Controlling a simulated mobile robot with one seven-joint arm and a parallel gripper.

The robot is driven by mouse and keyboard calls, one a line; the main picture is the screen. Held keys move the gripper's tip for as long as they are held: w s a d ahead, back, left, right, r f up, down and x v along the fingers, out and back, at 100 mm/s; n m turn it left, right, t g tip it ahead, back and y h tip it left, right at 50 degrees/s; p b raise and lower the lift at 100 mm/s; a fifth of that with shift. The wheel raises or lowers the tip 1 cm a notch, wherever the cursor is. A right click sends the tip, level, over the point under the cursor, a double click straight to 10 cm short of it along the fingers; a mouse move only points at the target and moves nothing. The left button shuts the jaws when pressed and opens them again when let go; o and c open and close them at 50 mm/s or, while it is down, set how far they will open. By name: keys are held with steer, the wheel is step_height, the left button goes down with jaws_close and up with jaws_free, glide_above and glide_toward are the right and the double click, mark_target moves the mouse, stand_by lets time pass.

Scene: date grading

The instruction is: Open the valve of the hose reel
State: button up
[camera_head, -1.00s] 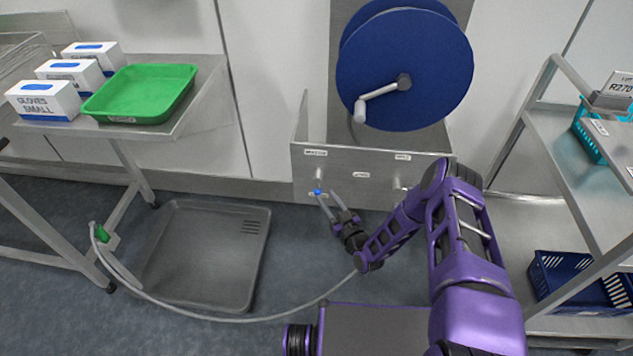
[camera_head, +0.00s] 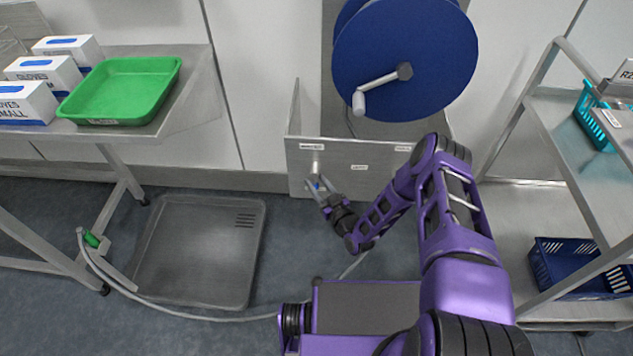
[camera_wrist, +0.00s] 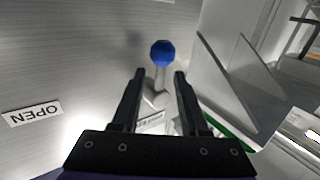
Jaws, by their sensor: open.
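The hose reel is a large blue disc (camera_head: 405,60) with a grey crank, above a grey metal panel (camera_head: 372,185). The valve is a small lever at the panel's left part, its blue knob (camera_wrist: 163,53) on a pale stem. The knob also shows small in the head view (camera_head: 319,185). My gripper (camera_wrist: 160,74) is open, its fingers on either side of the stem, with the knob showing just past the fingertips. Contact cannot be told. In the head view my gripper (camera_head: 322,190) is at the panel's lower left.
A grey floor tray (camera_head: 200,250) and a hose (camera_head: 190,315) lie at left. A steel table (camera_head: 185,110) holds a green tray (camera_head: 125,90) and glove boxes (camera_head: 44,72). A rack at right holds a blue basket (camera_head: 565,265).

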jaws_close()
stand_by(1.3)
